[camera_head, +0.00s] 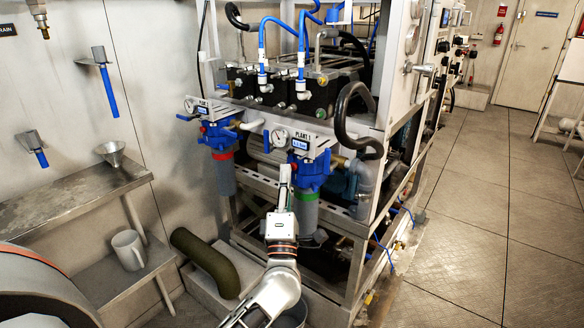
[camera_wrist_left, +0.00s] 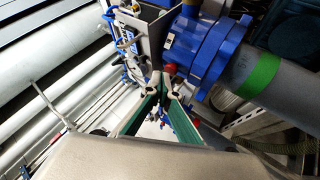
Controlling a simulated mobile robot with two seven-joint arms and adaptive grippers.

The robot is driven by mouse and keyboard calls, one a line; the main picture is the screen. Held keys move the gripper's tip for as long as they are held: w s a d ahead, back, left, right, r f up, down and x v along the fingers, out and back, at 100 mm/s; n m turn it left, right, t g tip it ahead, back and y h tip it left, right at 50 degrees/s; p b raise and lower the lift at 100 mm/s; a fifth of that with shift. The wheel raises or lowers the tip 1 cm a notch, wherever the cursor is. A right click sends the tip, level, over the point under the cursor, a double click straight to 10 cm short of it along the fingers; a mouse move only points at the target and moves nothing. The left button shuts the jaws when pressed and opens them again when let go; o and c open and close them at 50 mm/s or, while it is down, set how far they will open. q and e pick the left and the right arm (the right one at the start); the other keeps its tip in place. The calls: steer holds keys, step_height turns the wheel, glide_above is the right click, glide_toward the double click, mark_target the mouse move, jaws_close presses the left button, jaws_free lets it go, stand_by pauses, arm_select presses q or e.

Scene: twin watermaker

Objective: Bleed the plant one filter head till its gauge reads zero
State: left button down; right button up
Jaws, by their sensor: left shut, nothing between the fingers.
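The nearer filter head (camera_head: 310,170) is blue, with a green band around its grey bowl, and has a plate that looks marked PLANT 1 (camera_head: 303,140). Its round white gauge (camera_head: 280,137) sits at the plate's left end; the needle is too small to read. My left gripper (camera_head: 285,170) is shut and empty, pointing up just in front of this head. In the left wrist view the blue head (camera_wrist_left: 208,48) and green band show at right. A small red button (camera_wrist_left: 169,68) lies just beyond my fingertips (camera_wrist_left: 165,84); I cannot tell whether they touch it.
A second blue filter head (camera_head: 220,135) with a red band stands to the left. A steel bench (camera_head: 70,205) with a funnel (camera_head: 112,152) and a mug (camera_head: 128,250) below is at left. The frame's post and pipes are close at right. Open floor (camera_head: 480,250) lies further right.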

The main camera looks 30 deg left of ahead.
arm_select(q)
steer(key=shift+w, duration=0.45)
stand_by(0.7)
stand_by(0.8)
steer(key=shift+s, duration=0.1)
arm_select(e)
steer(key=shift+r, duration=0.1)
stand_by(1.4)
arm_select(q)
steer(key=shift+s+p, duration=0.4)
steer(key=shift+s, duration=0.4)
arm_select(e)
steer(key=shift+w+r, duration=0.25)
steer(key=shift+r, duration=0.2)
